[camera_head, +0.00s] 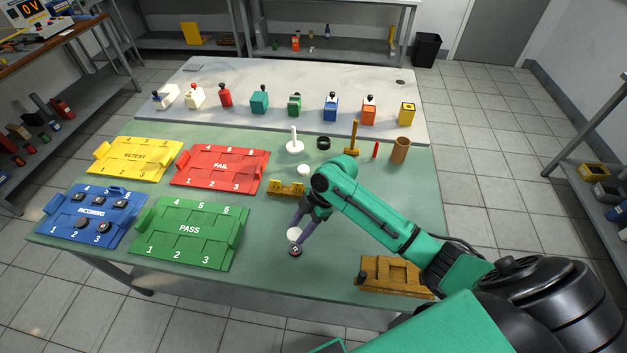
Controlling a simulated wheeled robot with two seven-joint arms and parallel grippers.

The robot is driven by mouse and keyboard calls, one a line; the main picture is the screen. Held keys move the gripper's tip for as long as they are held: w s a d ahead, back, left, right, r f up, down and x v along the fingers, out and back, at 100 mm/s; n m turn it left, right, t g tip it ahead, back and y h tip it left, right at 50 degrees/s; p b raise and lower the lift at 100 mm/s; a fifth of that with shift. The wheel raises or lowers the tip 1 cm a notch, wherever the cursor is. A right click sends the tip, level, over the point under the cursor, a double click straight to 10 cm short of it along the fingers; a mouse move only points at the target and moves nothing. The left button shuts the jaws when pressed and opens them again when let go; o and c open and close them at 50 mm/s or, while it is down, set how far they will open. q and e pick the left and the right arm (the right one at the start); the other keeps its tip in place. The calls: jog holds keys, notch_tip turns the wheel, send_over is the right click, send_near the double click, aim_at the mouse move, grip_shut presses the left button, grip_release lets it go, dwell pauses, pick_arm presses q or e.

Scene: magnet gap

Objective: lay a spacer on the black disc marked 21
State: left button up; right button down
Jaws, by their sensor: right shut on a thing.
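My right gripper (297,230) reaches in from the right and is shut on a white round spacer (294,234). The spacer is just above a small black disc (295,251) with a light mark on top, lying on the green mat. The mark is too small to read. I cannot tell whether the spacer touches the disc. Another white round piece (304,170) lies behind, near a white post on a round base (294,147). My left gripper is not in view.
A blue INCOMING tray (62,228) holds several dark pieces. Green PASS (190,233), red FAIL (219,168) and yellow RETEST (137,158) trays show no pieces. A yellow block (286,188) stands behind my gripper, and a wooden box (385,274) sits at the front right.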

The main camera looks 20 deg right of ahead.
aim_at(294, 249)
jog(key=shift+s+a, duration=0.2)
jog(key=shift+s, duration=0.3)
jog(key=shift+a+f, duration=0.1)
jog(key=shift+f, duration=0.05)
jog(key=shift+w+a, duration=0.1)
jog(key=shift+w, duration=0.15)
notch_tip(294, 249, down, 5)
jog(key=b, duration=0.3)
jog(key=shift+f+b, duration=0.35)
jog(key=shift+b, duration=0.05)
jog(key=shift+f, duration=0.15)
